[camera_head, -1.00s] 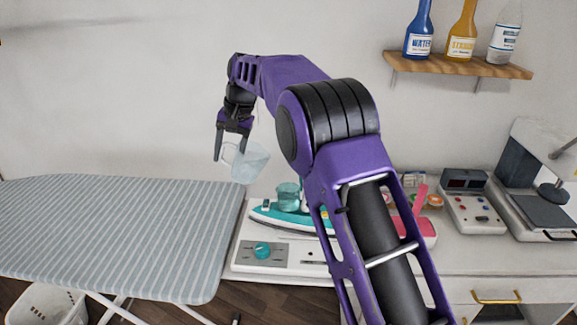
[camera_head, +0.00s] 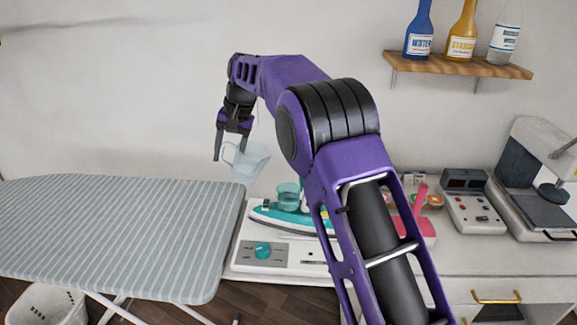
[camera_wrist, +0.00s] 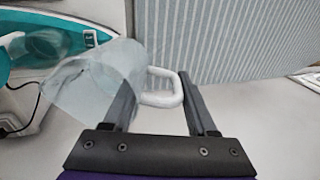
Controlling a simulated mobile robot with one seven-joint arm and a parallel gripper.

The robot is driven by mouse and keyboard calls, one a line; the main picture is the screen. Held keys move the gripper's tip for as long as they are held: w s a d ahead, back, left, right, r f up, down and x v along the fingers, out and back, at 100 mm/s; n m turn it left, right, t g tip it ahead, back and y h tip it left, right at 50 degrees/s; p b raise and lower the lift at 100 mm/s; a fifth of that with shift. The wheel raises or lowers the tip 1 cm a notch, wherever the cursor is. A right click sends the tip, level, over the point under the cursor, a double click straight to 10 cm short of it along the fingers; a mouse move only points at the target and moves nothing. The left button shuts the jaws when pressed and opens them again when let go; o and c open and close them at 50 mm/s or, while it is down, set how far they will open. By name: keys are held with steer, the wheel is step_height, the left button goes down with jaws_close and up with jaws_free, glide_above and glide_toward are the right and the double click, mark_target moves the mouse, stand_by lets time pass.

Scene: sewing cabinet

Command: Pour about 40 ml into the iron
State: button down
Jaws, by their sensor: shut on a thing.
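My gripper (camera_head: 232,146) is shut on the handle of a clear measuring cup (camera_head: 250,163) and holds it in the air, tilted, to the left of the iron. In the wrist view the cup (camera_wrist: 92,88) is at the left, its handle between the fingers (camera_wrist: 160,92). Whether it holds liquid I cannot tell. The teal and white iron (camera_head: 272,216) rests on a white base with a teal knob, and a translucent teal tank (camera_head: 288,194) stands up from it. The iron also shows at the top left of the wrist view (camera_wrist: 62,27). My arm hides its right part.
The striped ironing board (camera_head: 110,235) is at the left. A wall shelf (camera_head: 460,65) holds a blue bottle (camera_head: 419,35), a yellow bottle (camera_head: 461,35) and a clear bottle (camera_head: 503,38). A control box (camera_head: 470,210) and a sewing machine (camera_head: 535,185) stand at the right.

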steer(key=shift+a, duration=0.1)
steer(key=shift+a+f+h, duration=0.6)
steer(key=shift+f+h, duration=0.3)
steer(key=shift+f, duration=0.05)
steer(key=shift+w+a+f+h, duration=0.15)
steer(key=shift+a+f+h, duration=0.1)
steer(key=shift+f+h, duration=0.7)
stand_by(1.4)
